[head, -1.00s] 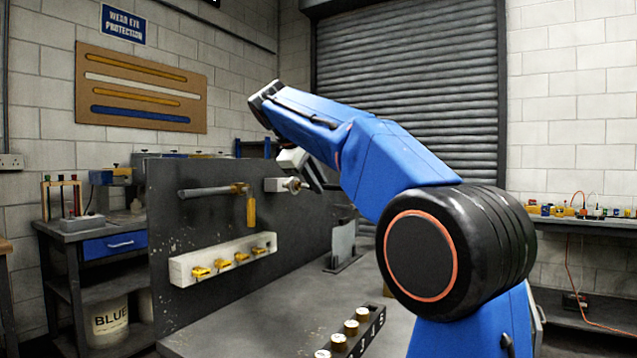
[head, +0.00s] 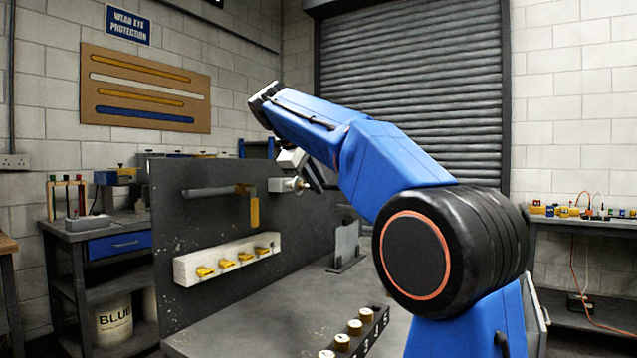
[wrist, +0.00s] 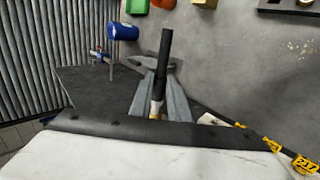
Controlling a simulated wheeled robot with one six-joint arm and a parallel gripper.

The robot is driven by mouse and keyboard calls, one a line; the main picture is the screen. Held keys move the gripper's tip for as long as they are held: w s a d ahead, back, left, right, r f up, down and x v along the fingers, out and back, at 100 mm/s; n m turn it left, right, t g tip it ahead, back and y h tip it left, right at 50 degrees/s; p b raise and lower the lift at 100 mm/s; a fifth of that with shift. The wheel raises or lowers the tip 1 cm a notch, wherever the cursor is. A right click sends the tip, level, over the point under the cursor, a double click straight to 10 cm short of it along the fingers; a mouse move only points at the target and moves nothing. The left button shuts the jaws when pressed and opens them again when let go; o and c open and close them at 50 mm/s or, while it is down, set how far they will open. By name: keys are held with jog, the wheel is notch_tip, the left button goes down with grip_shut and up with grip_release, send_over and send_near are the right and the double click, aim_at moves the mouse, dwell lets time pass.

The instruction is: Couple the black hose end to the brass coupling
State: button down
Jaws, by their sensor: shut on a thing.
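In the wrist view my gripper (wrist: 160,92) is shut, its grey fingers around a black hose (wrist: 166,50). The hose sticks out beyond the fingertips, and a pale and brass-coloured piece (wrist: 156,108) shows between the fingers. In the head view my gripper (head: 305,184) is beside the dark upright panel, partly hidden by my blue arm. A grey pipe (head: 208,191) on the panel ends in a brass-coloured fitting (head: 244,188) with a yellow handle (head: 254,212) hanging down. I cannot tell whether this fitting is the brass coupling. No contact between hose and fitting is visible.
A white block with a round grey end (head: 277,185) sits on the panel (head: 170,240) close to my gripper. A white rack (head: 215,262) with several yellow pieces is below. A black holder (head: 372,330) with round caps stands on the bench, otherwise largely clear in front.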

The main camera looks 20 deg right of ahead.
jog(key=shift+w+a, duration=0.45)
jog(key=shift+w, duration=0.15)
dwell(0.7)
jog(key=c, duration=1.3)
grip_release()
jog(key=shift+v, duration=3.55)
jog(key=shift+d, duration=0.1)
